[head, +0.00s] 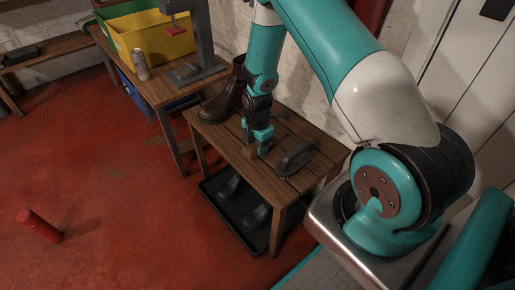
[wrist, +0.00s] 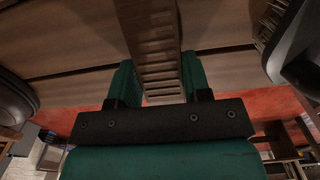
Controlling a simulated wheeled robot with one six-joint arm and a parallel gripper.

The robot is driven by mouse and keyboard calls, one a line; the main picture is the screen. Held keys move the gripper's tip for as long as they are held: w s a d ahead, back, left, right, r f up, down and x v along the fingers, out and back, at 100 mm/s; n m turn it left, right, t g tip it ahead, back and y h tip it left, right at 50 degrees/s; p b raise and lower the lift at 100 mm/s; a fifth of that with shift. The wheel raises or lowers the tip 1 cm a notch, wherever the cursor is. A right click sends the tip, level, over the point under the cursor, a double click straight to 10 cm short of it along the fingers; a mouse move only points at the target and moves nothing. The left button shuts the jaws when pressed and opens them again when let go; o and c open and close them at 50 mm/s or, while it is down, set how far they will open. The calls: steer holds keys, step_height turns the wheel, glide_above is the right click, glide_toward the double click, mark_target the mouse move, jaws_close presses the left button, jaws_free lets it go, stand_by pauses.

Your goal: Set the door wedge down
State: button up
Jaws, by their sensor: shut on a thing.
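The door wedge (wrist: 158,50) is a brown, ridged piece that sits between the two teal fingers of my gripper (wrist: 158,78) in the wrist view. My gripper (head: 258,138) is shut on it, low over the slatted wooden bench (head: 232,142) in the head view. In that view the wedge is mostly hidden by the fingers and small. I cannot tell whether its underside touches the slats.
A brown boot (head: 226,98) stands left of my gripper on the bench, and a dark handled object (head: 297,157) lies to its right. A black tray (head: 233,222) with dark shoes is underneath. A table with a yellow bin (head: 160,38) and can (head: 141,66) stands left.

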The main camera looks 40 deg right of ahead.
steer(key=shift+f, duration=0.4)
steer(key=shift+f, duration=0.1)
steer(key=shift+f, duration=0.15)
steer(key=o, duration=0.9)
steer(key=shift+o, duration=0.2)
steer(key=shift+r, duration=0.2)
